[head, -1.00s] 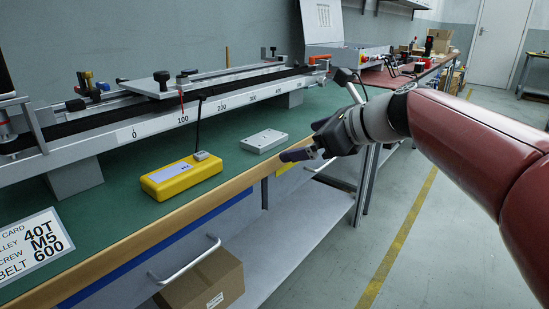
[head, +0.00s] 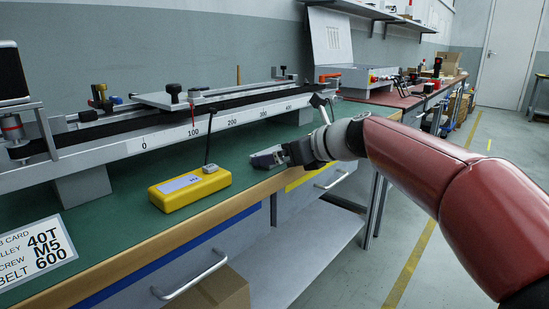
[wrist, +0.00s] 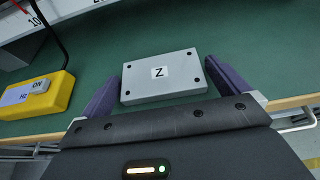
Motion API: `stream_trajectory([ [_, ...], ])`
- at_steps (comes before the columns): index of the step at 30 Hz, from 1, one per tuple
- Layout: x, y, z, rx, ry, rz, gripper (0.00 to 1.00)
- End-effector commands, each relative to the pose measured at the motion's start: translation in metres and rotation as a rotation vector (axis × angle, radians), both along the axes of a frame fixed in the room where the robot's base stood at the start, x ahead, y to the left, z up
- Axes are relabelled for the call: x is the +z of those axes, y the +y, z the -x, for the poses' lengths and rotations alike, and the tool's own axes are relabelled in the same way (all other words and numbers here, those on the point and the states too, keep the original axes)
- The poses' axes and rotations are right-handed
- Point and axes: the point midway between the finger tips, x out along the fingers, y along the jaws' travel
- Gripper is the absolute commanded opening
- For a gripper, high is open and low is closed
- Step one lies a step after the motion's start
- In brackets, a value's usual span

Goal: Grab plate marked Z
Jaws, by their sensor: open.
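The grey plate marked Z (wrist: 163,88) lies flat on the green bench top, with a dark hole near each corner and a white label bearing the letter. In the head view the plate (head: 262,160) is mostly hidden behind my gripper. My gripper (wrist: 163,92) is open, with one purple finger to the left of the plate and one to the right. The fingers reach alongside the plate's near part; I cannot tell whether they touch it. In the head view my gripper (head: 283,157) is low over the front edge of the bench.
A yellow box (head: 190,188) with a cable stands left of the plate; it also shows in the wrist view (wrist: 38,96). Behind runs a long rail with a number scale (head: 185,133). A card (head: 35,250) lies at front left. The bench's wooden edge (head: 140,233) runs along the front.

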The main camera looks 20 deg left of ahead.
Motion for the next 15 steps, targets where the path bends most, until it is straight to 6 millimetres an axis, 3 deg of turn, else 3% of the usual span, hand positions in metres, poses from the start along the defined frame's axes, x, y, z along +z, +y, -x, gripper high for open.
stream_trajectory([
  [2, 0.0001, -0.0003, 0.0001, 0.0, 0.0, 0.0, 0.97],
  [10, 0.0001, -0.0005, 0.0002, 0.0, 0.0, 0.0, 0.62],
  [15, 0.0009, -0.0005, 0.0003, 0.0, 0.0, -0.001, 0.6],
])
